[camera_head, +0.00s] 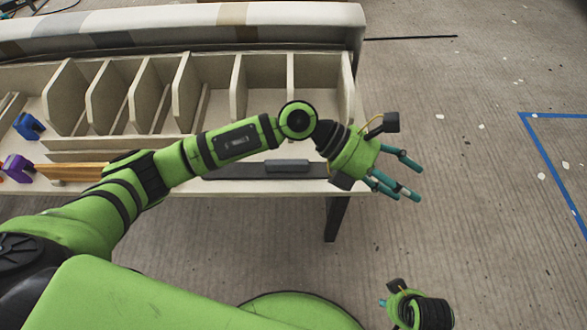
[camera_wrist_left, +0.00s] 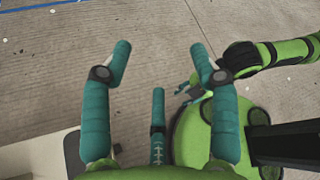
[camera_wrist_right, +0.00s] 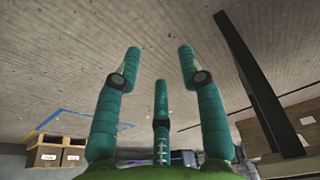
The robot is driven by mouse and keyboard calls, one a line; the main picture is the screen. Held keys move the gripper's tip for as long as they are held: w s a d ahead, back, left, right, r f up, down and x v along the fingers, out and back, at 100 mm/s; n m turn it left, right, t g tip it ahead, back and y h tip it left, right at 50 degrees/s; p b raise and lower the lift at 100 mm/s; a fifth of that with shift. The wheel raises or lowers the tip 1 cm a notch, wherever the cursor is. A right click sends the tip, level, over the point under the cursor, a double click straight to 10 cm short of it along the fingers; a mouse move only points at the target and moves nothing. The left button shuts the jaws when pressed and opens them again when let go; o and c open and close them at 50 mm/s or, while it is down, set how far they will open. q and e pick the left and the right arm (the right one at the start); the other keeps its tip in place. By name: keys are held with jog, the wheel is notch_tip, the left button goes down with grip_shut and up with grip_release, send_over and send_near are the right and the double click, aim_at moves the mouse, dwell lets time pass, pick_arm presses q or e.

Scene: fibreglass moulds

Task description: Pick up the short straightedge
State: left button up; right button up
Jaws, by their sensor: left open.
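What looks like the short straightedge (camera_head: 287,166) is a dark flat strip with a grey raised grip. It lies along the front edge of the workbench (camera_head: 225,188), with my left forearm passing over its left part. My left gripper (camera_head: 404,174) is open and empty, beyond the bench's right end and to the right of the strip. Its spread fingers also show in the left wrist view (camera_wrist_left: 160,52), with nothing between them. My right gripper (camera_wrist_right: 160,55) is open and empty in the right wrist view. In the head view only part of it shows at the bottom.
Upright dividers (camera_head: 187,92) form open compartments along the bench. A blue clamp (camera_head: 29,126), a purple clamp (camera_head: 17,168) and a wooden bar (camera_head: 68,172) are at the left. A dark bench leg (camera_head: 336,218) stands below. The floor (camera_head: 470,215) at right is mostly clear.

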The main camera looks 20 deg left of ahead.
pick_arm(q)
jog(key=w+a+f+m+y, duration=0.2)
jog(key=a+f+y, duration=0.3)
jog(key=a, duration=0.1)
jog(key=m+t+y, duration=0.1)
jog(key=y, duration=0.8)
send_over(286, 159)
jog(key=f, duration=0.3)
jog(key=shift+s+d+f, duration=0.2)
jog(key=shift+d+f, duration=0.1)
jog(key=shift+f, duration=0.05)
jog(key=f, duration=0.1)
jog(key=f+b, duration=0.1)
jog(key=f, duration=0.3)
jog(key=shift+w+a+f, duration=0.1)
jog(key=shift+a+f, duration=0.1)
jog(key=shift+a, duration=0.1)
jog(key=shift+f, duration=0.5)
grip_shut()
pick_arm(e)
jog(key=shift+w+f, duration=0.1)
jog(key=shift+f, duration=0.15)
